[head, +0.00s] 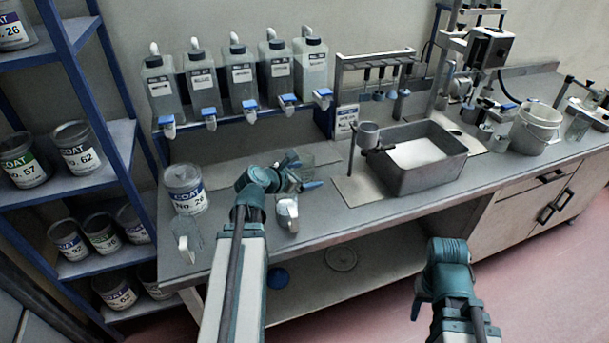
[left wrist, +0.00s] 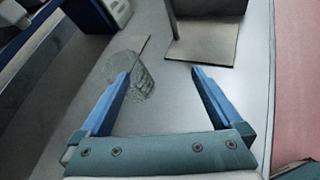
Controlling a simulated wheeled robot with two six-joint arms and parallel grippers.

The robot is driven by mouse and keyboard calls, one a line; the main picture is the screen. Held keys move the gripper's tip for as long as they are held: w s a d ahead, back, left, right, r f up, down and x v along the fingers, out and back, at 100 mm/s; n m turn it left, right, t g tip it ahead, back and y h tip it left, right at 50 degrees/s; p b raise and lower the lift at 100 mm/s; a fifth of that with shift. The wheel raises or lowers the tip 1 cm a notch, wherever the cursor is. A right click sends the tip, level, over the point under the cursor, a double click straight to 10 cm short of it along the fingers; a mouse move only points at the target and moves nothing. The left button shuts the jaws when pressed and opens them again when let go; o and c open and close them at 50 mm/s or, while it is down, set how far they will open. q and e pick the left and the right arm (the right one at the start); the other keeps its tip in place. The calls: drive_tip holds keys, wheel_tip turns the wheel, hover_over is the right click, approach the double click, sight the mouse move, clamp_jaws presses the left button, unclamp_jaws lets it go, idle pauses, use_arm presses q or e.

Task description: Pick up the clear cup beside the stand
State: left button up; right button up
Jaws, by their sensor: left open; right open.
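A clear cup (head: 308,158) with faint markings stands on the bench, to the left of the stand's base plate, partly hidden by my left gripper. It also shows in the left wrist view (left wrist: 142,84). The stand (head: 369,135) holds a small grey cup above its plate; its plate (left wrist: 209,42) shows in the left wrist view. My left gripper (head: 303,171) is open and empty at the clear cup. In the left wrist view its left fingertip overlaps the cup, which sits left of the middle of the gap. My right gripper (head: 424,294) is open, low in front of the bench.
Another clear cup (head: 188,240) stands at the bench's left end near a labelled can (head: 186,190). A white-and-grey mug-like vessel (head: 287,214) is close to my left wrist. A grey basin (head: 420,160) is right of the stand. Bottles (head: 240,75) line the shelf behind.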

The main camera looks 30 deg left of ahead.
use_arm(q)
drive_tip(key=a+r+n+t+y, duration=0.1)
drive_tip(key=a+r+n+y, duration=0.1)
drive_tip(key=a+n, duration=0.35)
drive_tip(key=m+b, duration=0.1)
drive_tip(key=b, duration=0.2)
approach(309, 158)
drive_tip(key=x, duration=0.3)
drive_tip(key=shift+w+a, duration=0.15)
drive_tip(key=shift+a, duration=0.15)
drive_tip(key=shift+w+d+f+b, duration=0.1)
drive_tip(key=shift+w+f+b, duration=0.15)
drive_tip(key=shift+w, duration=0.4)
drive_tip(key=x, duration=0.1)
drive_tip(key=b+x, duration=0.1)
drive_tip(key=x, duration=0.1)
drive_tip(key=b+x, duration=0.1)
drive_tip(key=x, duration=0.1)
drive_tip(key=shift+d+f, duration=0.2)
drive_tip(key=shift+d, duration=0.05)
drive_tip(key=shift+r, duration=0.1)
drive_tip(key=shift+c, duration=0.2)
drive_tip(key=c, duration=1.1)
